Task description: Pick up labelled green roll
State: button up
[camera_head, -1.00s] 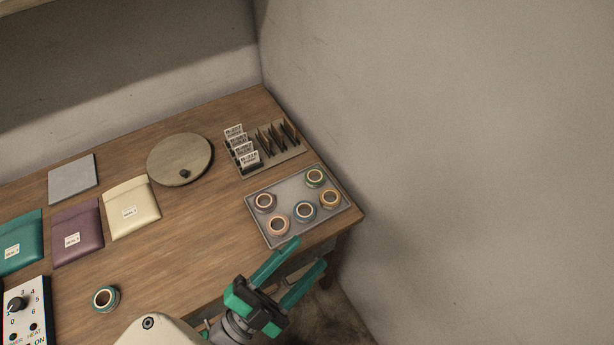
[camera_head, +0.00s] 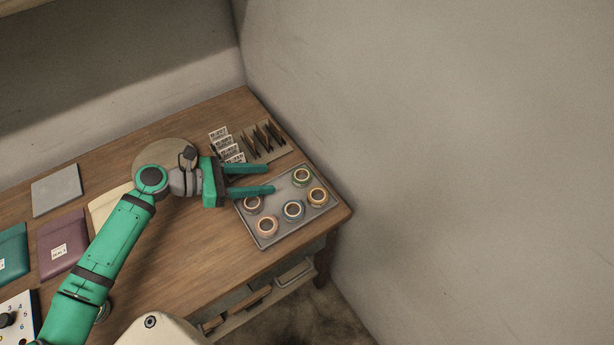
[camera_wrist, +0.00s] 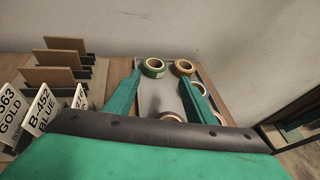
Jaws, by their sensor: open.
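The green roll (camera_head: 301,183) lies flat at the back right part of a grey tray (camera_head: 262,240). In the wrist view the green roll (camera_wrist: 154,73) is ahead, near the far end of the tray; no label on it can be read. My gripper (camera_head: 270,179) is open and empty, reaching in from the left over the tray's back left part, its fingers pointing at the green roll but short of it. In the wrist view the roll shows between and beyond my two fingertips (camera_wrist: 163,80).
A gold roll (camera_head: 317,203) lies close beside the green one; a grey-blue roll (camera_head: 294,217) and two orange-brown rolls share the tray. A holder of label cards (camera_head: 222,142) and dark upright pieces stand behind. A wall rises just right of the table.

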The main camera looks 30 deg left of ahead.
aim_at(308, 174)
jog(key=shift+w+a+m, duration=0.3)
jog(key=shift+w, duration=0.4)
jog(key=x, duration=1)
jog(key=shift+d+f, duration=0.1)
jog(key=shift+f, duration=0.2)
jog(key=shift+c, duration=0.6)
jog(key=c, duration=0.6)
jog(key=shift+r, duration=0.1)
